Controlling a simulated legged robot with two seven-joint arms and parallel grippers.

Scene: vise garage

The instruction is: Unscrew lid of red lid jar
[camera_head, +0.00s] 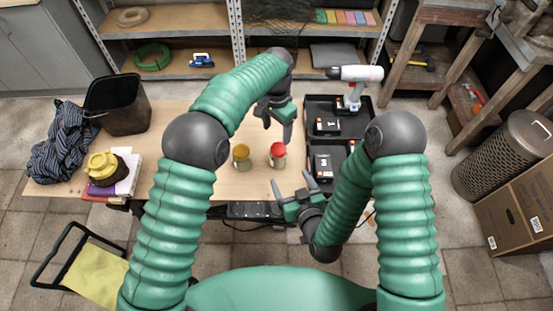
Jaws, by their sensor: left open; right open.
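The jar with the red lid (277,150) stands upright on the wooden table (205,187), lid on top. A similar jar with a yellow lid (241,153) stands just left of it. My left gripper (278,129) is open and points down, above and slightly behind the red-lid jar, apart from it as far as I can tell. My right gripper (291,184) is open and empty near the table's front edge, below the red-lid jar in the picture. Its fingers point up and left toward the jar.
A black tray (364,107) at the table's right holds a drill (354,80) and battery packs. A dark bin (119,105), striped cloth (62,142) and yellow-topped container (104,169) occupy the left end. Shelves stand behind. Table left of the jars is fairly clear.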

